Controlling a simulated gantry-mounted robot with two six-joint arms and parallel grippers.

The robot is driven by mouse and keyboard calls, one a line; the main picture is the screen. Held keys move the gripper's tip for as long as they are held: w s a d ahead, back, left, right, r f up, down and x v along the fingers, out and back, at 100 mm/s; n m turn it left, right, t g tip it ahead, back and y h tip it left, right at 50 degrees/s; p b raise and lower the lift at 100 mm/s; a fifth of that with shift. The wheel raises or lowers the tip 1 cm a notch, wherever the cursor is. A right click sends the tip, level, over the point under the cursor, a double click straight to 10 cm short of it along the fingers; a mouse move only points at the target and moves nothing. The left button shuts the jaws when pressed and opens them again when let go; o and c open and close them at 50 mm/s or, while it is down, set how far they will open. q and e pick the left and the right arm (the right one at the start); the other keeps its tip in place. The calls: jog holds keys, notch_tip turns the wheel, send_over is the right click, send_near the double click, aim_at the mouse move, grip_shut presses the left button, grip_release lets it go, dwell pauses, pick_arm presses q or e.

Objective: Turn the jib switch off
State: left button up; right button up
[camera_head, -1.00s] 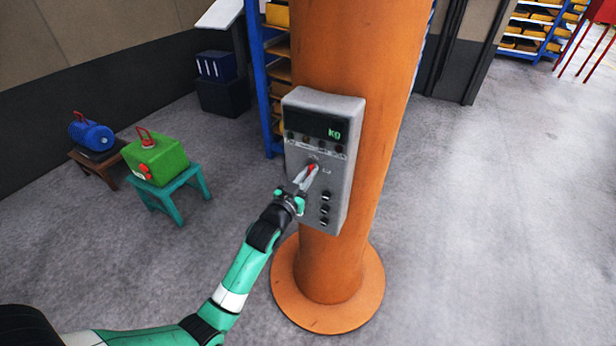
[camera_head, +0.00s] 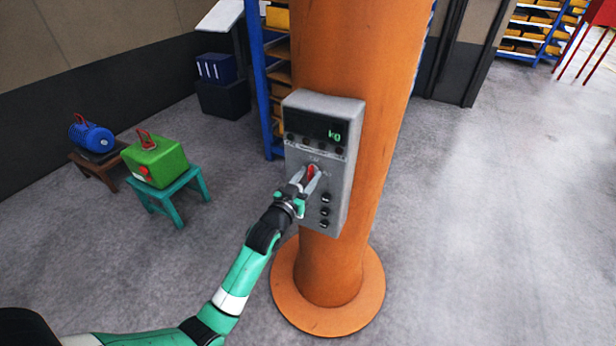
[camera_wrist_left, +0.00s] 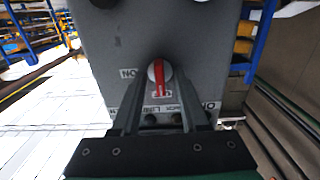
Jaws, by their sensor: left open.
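The jib switch (camera_head: 311,172) is a red-handled rotary knob on the grey control box (camera_head: 343,185), which is fixed to the orange column. In the left wrist view the knob (camera_wrist_left: 159,74) shows its red bar close to upright in the picture, on a round pale base, with printed lettering around it. My left gripper (camera_head: 307,178) is at the knob, its jaws open with one finger on each side. In the left wrist view the left gripper (camera_wrist_left: 160,88) has the knob between its fingertips; whether they touch it I cannot tell. My right gripper is not in view.
The box has a dark display (camera_head: 318,127) reading "kg" and several black knobs (camera_head: 326,211) below the switch. Open floor lies right of the column.

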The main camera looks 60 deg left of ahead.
pick_arm(q)
jog(key=v, duration=1.1)
jog(key=shift+s+d, duration=0.2)
jog(key=shift+d, duration=0.05)
